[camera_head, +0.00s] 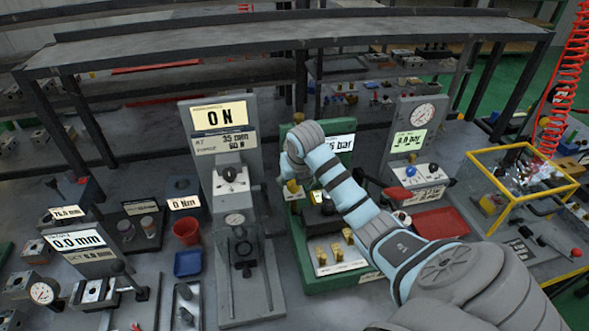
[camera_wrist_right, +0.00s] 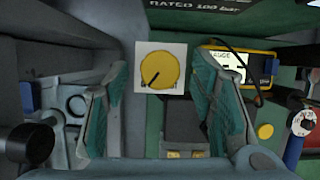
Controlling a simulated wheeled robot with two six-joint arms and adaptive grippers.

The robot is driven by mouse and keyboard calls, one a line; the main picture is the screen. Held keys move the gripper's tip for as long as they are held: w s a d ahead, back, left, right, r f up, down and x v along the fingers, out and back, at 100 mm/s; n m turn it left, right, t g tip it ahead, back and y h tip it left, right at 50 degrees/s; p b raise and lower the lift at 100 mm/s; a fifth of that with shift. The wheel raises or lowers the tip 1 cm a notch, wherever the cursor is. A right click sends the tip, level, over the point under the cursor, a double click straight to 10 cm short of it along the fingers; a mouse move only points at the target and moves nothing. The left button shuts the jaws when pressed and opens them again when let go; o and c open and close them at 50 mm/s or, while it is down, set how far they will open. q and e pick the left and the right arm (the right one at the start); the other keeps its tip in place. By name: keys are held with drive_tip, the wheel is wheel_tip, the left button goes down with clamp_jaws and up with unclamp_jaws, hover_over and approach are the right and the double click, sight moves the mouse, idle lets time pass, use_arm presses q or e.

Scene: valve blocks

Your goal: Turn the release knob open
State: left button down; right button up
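A round yellow knob (camera_wrist_right: 160,70) with a dark pointer line sits on a white square plate, centred in the right wrist view. The pointer slants toward the lower left. No name shows on the plate. My right gripper (camera_wrist_right: 158,98) is open, its two teal-padded fingers on either side of the knob in the picture. Nothing is between the pads, and whether they touch the knob I cannot tell. In the head view my right gripper (camera_head: 287,170) is over the green test stand (camera_head: 292,203), and my arm hides part of it. My left gripper is not in view.
A grey force stand reading 0 N (camera_head: 220,116) stands close to the left. A yellow-framed gauge (camera_wrist_right: 240,68) with a black cable lies right of the fingers. A red tray (camera_head: 440,223) and a yellow frame (camera_head: 492,228) are farther right.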

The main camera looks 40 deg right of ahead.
drive_tip(key=v, duration=0.7)
drive_tip(key=shift+r, duration=0.3)
drive_tip(key=shift+f, duration=0.1)
